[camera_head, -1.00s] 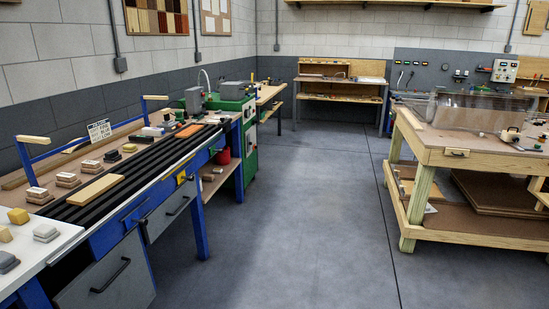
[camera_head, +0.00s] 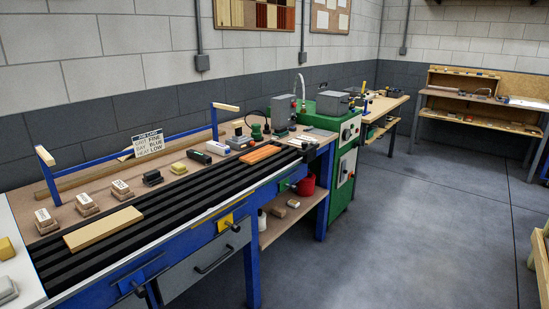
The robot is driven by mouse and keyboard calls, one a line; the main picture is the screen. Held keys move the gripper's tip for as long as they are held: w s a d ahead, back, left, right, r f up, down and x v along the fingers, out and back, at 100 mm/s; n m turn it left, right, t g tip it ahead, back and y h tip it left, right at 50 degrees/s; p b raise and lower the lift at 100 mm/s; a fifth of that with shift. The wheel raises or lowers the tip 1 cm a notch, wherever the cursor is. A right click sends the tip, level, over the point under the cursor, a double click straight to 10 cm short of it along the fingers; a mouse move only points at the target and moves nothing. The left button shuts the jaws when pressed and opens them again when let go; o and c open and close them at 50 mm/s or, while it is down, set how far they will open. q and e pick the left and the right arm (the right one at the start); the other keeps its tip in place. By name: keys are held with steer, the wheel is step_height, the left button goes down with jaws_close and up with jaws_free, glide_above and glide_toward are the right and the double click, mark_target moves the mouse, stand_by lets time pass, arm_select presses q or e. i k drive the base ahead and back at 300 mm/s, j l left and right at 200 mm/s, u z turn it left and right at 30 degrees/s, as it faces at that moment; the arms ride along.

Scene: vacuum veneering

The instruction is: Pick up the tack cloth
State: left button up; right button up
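I cannot tell for sure which thing is the tack cloth. A small yellow item (camera_head: 178,168) lies on the back strip of the blue-framed bench (camera_head: 105,290), behind the black rails. Another yellow item (camera_head: 6,248) sits on the white surface at the left edge, partly cut off by the picture. Neither of my grippers shows in the head view.
Several labelled blocks (camera_head: 86,204), a pale board (camera_head: 103,228), an orange block (camera_head: 261,153) and a job card (camera_head: 148,137) are on the bench. A green machine (camera_head: 337,165) stands at its far end. The grey floor (camera_head: 420,230) at right is clear.

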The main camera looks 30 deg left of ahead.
mark_target(178, 168)
steer(key=i, duration=1.95)
steer(key=i+u, duration=0.1)
steer(key=u, duration=0.3)
steer(key=i+u, duration=0.15)
steer(key=u, duration=0.3)
steer(key=i+l+u, duration=0.1)
steer(key=u, duration=0.3)
steer(key=l+u, duration=0.15)
steer(key=u, duration=0.25)
steer(key=i, duration=0.05)
